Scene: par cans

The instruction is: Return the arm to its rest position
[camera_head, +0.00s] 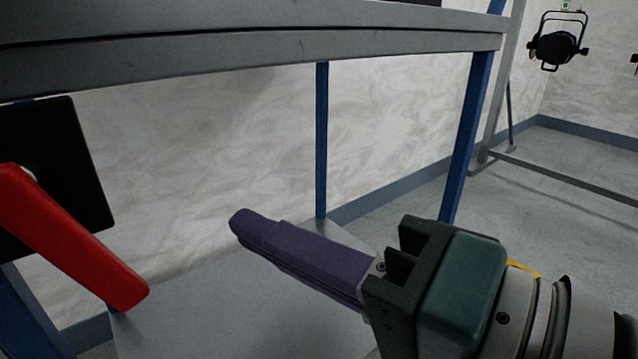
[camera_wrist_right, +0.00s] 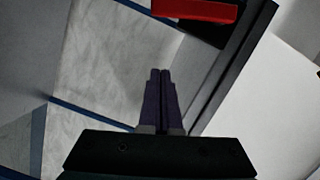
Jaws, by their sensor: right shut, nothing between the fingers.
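My right gripper (camera_head: 238,222) comes in from the lower right in the head view, with purple fingers pointing left. In the right wrist view its two purple fingers (camera_wrist_right: 160,74) lie side by side, shut, with nothing between them. The gripper is in front of and below the grey bench top, over a lower grey surface. My left gripper is in neither view.
A red lever (camera_head: 75,240) on a black box (camera_head: 60,170) is at the left; the lever also shows in the wrist view (camera_wrist_right: 195,10). The grey bench top (camera_head: 250,48) has blue legs (camera_head: 322,140). A black par can (camera_head: 555,47) hangs at the upper right.

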